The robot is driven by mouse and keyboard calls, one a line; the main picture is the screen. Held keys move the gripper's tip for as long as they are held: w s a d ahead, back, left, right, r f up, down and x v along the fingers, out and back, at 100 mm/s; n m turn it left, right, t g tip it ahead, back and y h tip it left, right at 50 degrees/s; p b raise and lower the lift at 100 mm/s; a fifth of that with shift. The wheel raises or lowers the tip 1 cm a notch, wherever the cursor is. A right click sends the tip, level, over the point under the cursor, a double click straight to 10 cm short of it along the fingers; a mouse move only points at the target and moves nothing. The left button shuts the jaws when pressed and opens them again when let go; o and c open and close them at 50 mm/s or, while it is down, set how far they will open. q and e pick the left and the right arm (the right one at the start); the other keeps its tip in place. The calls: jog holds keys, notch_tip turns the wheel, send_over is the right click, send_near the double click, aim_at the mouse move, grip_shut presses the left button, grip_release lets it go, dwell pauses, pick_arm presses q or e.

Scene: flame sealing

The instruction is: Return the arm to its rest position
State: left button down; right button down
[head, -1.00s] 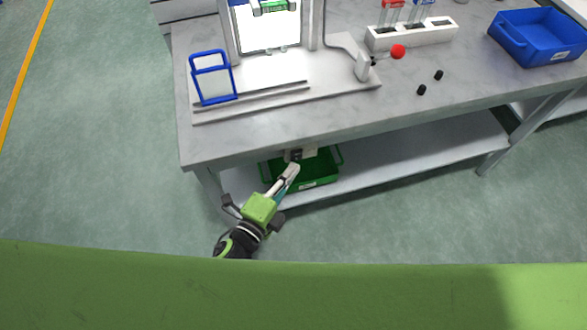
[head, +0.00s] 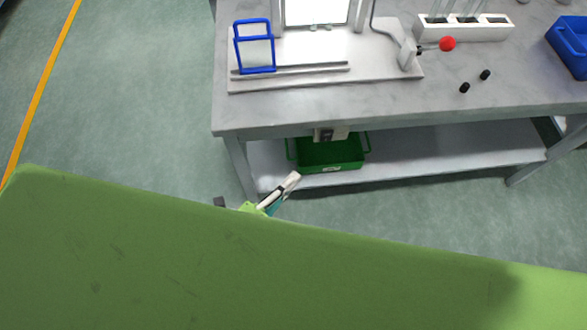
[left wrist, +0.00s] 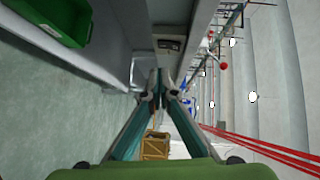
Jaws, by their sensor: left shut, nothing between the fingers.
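My left gripper (head: 291,180) is shut and empty. In the head view it is in front of the workbench (head: 300,110), below the front edge of its top and apart from it. A large green surface in the foreground hides most of the left arm. In the left wrist view the fingers of the left gripper (left wrist: 160,92) meet at their tips with nothing between them. My right gripper is not in view.
A green bin (head: 330,152) stands on the lower shelf (head: 430,150). On the bench top are a blue frame (head: 253,47), a white rack (head: 465,28), a red ball (head: 447,43) and a blue bin (head: 575,45). The floor at left is clear.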

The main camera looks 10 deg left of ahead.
pick_arm(q)
jog(key=s+a+f+n+g+y, duration=0.2)
jog(key=f+n, duration=0.1)
jog(key=f, duration=0.5)
jog(key=s+a+f+n+g+y, duration=0.1)
jog(key=s+a+f+n+g, duration=0.2)
jog(key=f, duration=0.6)
jog(key=s+a+f+n+y, duration=0.15)
jog(key=f+n, duration=0.25)
jog(key=f, duration=0.4)
jog(key=s+a+f+n+g+y+p, duration=0.1)
jog(key=s+a+f+n+g, duration=0.3)
jog(key=s+f, duration=0.4)
jog(key=s+a+f+n+g+y, duration=0.2)
jog(key=s+a+f+n+g, duration=0.3)
jog(key=s, duration=0.8)
notch_tip(320, 180, down, 4)
jog(key=shift+s+a+r+n+p, duration=0.15)
jog(key=shift+s+a+n+p, duration=0.25)
jog(key=shift+n, duration=0.1)
